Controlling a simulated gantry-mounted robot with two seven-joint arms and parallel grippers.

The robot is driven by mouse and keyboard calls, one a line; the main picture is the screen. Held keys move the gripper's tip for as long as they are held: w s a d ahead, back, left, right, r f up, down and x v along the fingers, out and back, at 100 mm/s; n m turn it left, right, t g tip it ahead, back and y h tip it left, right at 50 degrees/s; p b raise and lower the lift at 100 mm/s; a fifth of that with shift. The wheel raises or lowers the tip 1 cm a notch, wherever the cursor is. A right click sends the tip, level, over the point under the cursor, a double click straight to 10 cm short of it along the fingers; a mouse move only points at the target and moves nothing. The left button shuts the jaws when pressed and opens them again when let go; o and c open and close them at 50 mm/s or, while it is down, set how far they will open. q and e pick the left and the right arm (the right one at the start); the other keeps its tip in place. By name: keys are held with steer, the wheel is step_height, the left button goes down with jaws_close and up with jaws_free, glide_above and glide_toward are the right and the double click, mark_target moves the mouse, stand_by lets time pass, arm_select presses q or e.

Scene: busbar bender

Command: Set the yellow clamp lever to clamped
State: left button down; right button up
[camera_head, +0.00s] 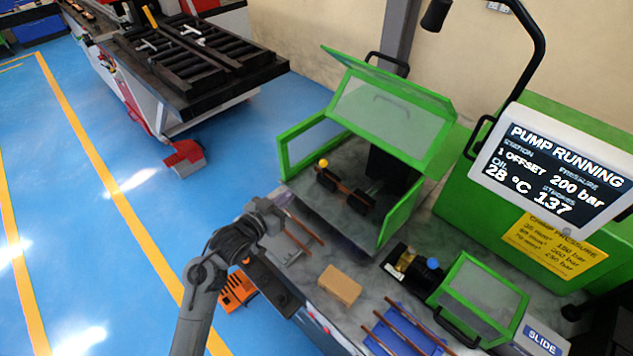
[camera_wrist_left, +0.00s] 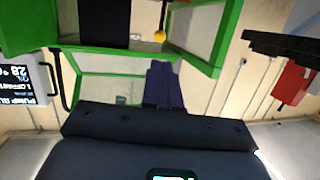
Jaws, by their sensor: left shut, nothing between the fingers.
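A yellow ball knob (camera_head: 323,162), which looks like the clamp lever's end, stands near the left front of the green-framed bending station. The same knob shows at the top of the left wrist view (camera_wrist_left: 160,36). The rest of the lever is too small to make out, so I cannot tell its setting. My left gripper (camera_head: 272,214) is shut and empty. In the head view it appears below and left of the knob, by the front left of the bench, apart from the knob. My right gripper is not in view.
The station's green-framed guard (camera_head: 393,108) is raised above dark tooling. A tan block (camera_head: 340,285) and copper bars on a blue mat (camera_head: 385,340) lie on the bench. A smaller green guard (camera_head: 480,298) and a display (camera_head: 555,165) reading "PUMP RUNNING" stand to the right.

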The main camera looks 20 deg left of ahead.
mark_target(321, 165)
arm_select(q)
steer(key=shift+w+r+b, duration=0.25)
steer(key=shift+w+b, duration=0.1)
steer(key=shift+w, duration=0.1)
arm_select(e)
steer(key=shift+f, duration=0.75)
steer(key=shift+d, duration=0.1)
arm_select(q)
steer(key=b+x, duration=0.2)
steer(key=x, duration=1.1)
steer(key=shift+w+d+r, duration=0.1)
steer(key=shift+w, duration=0.1)
steer(key=shift+w+d, duration=0.1)
steer(key=shift+w, duration=0.2)
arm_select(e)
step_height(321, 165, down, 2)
